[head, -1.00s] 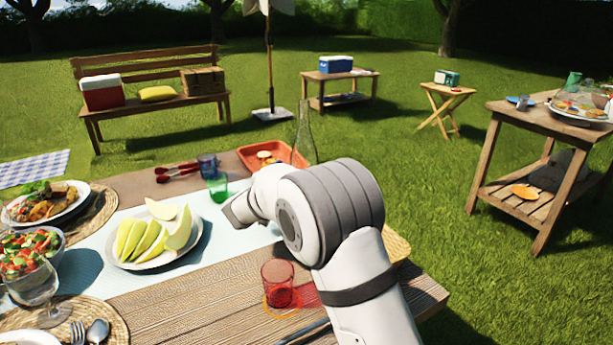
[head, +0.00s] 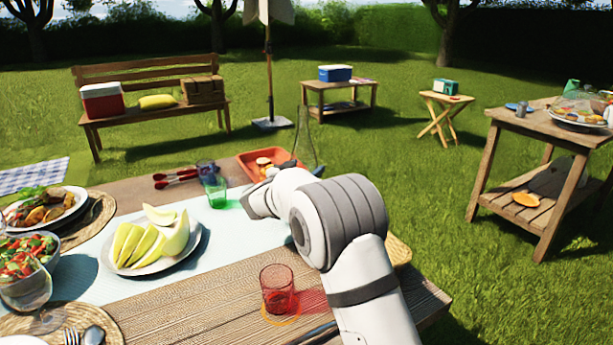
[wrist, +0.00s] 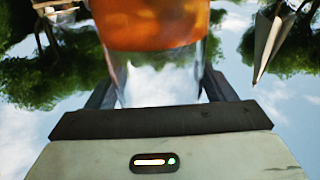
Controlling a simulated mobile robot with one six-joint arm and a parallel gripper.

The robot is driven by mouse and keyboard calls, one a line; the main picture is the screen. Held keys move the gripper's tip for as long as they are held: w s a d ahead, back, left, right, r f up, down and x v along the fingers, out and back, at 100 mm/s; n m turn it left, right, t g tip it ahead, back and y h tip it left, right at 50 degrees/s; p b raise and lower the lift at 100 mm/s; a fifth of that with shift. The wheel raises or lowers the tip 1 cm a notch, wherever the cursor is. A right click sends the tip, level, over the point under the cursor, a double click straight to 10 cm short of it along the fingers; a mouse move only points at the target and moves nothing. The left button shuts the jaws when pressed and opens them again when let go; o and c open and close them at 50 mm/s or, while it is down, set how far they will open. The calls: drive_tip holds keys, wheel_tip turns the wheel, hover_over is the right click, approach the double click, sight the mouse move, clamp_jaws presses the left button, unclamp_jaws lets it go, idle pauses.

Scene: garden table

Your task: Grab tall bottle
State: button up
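The tall bottle (head: 306,135) is clear glass with a slim neck. It stands upright by the right end of the orange tray in the head view, its lower part hidden behind my arm. In the wrist view a clear, round glass body (wrist: 160,80) with orange showing in or through it fills the space between the fingers of my gripper (wrist: 161,88). The fingers lie on either side of it and look close to the glass. Whether they press on it is unclear. In the head view my arm hides the gripper.
The orange tray (head: 247,158) with food lies just left of the bottle. A green glass (head: 216,193), a blue glass (head: 206,171) and a plate of melon slices (head: 190,240) are to the left. A red glass (head: 277,288) stands near the arm. Open lawn lies beyond the table.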

drive_tip(key=c, duration=1)
drive_tip(key=shift+r, duration=0.1)
drive_tip(key=shift+c, duration=0.8)
